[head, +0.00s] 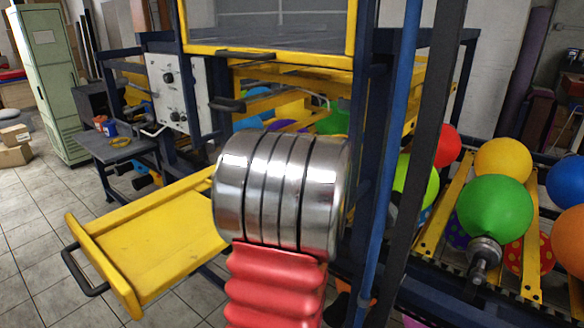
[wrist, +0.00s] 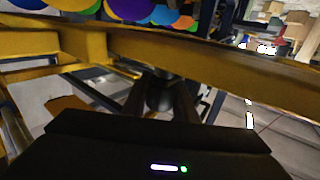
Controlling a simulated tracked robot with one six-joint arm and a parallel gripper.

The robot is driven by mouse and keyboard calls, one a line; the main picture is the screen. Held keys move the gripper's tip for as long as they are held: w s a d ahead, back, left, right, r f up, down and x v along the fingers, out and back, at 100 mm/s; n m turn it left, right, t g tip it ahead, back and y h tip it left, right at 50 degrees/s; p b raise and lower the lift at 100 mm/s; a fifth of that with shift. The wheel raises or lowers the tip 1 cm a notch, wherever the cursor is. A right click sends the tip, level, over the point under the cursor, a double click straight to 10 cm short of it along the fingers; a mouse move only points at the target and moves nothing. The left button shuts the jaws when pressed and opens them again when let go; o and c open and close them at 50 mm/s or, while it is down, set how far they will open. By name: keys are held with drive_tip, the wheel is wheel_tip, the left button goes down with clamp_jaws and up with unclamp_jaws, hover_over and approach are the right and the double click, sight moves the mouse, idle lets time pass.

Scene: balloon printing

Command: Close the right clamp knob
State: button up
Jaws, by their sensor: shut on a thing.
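In the wrist view my gripper (wrist: 161,84) reaches forward, with its two dark fingers on either side of a dark grey, rounded knob (wrist: 159,98). The fingers are shut on this knob, just below a yellow beam (wrist: 200,47). The knob's far side and its fixing are hidden by the beam and the dim light. In the head view my own silver and red arm covers the middle, and neither my gripper nor the held knob can be made out there.
In the head view a yellow tray (head: 150,235) with a black handle (head: 85,272) juts out at left. A control panel (head: 178,92) is on the machine behind. Balloons (head: 495,208) sit on a rack at right.

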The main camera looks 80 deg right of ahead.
drive_tip(key=shift+w, duration=0.1)
drive_tip(key=o, duration=1.1)
drive_tip(key=shift+c, duration=0.2)
drive_tip(key=v, duration=0.7)
drive_tip(key=shift+a, duration=0.25)
